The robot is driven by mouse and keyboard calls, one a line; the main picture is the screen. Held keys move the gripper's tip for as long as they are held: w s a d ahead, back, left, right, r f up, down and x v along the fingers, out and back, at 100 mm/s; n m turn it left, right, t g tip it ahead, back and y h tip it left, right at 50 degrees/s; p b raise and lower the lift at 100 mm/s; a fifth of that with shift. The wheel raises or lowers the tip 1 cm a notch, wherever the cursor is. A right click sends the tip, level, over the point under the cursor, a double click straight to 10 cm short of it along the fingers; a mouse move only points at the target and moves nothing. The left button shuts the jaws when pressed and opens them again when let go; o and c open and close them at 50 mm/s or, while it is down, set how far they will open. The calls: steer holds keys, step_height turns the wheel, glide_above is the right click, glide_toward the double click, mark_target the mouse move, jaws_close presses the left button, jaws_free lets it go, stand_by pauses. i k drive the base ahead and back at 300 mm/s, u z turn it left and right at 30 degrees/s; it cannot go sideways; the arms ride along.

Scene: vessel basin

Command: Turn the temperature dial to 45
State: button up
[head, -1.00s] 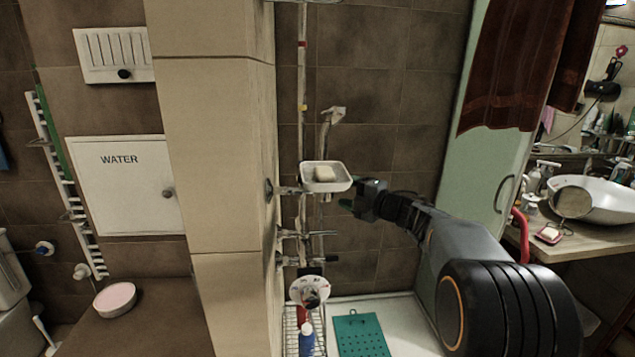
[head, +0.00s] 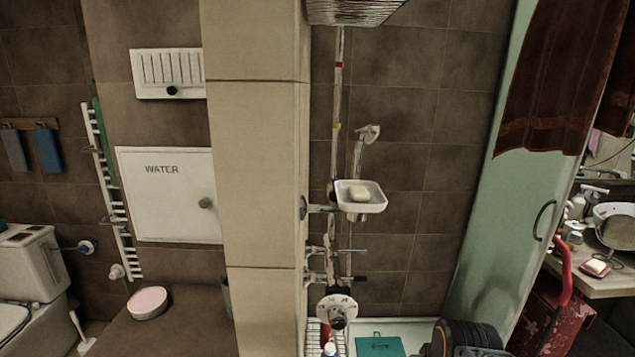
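A round white dial (head: 337,308) with dark and reddish marks and a dark centre knob sits low on the shower wall, below the taps, near the bottom of the head view. I take it to be the temperature dial. Its numbers and setting are too small to read. Only a dark ridged part of my arm shows at the bottom edge, right of the dial. My gripper is out of the picture, so its opening and its distance from the dial are hidden.
A soap dish (head: 362,197) juts out above the taps (head: 322,277). A tiled pillar (head: 262,180) stands left of the shower, and a pale green door (head: 500,215) stands right. A wire rack with bottles and a green mat (head: 380,346) lie below.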

mark_target(337, 316)
steer(key=z, duration=0.05)
steer(key=k, duration=1.1)
steer(key=u, duration=0.75)
steer(key=i, duration=1)
steer(key=z, duration=0.65)
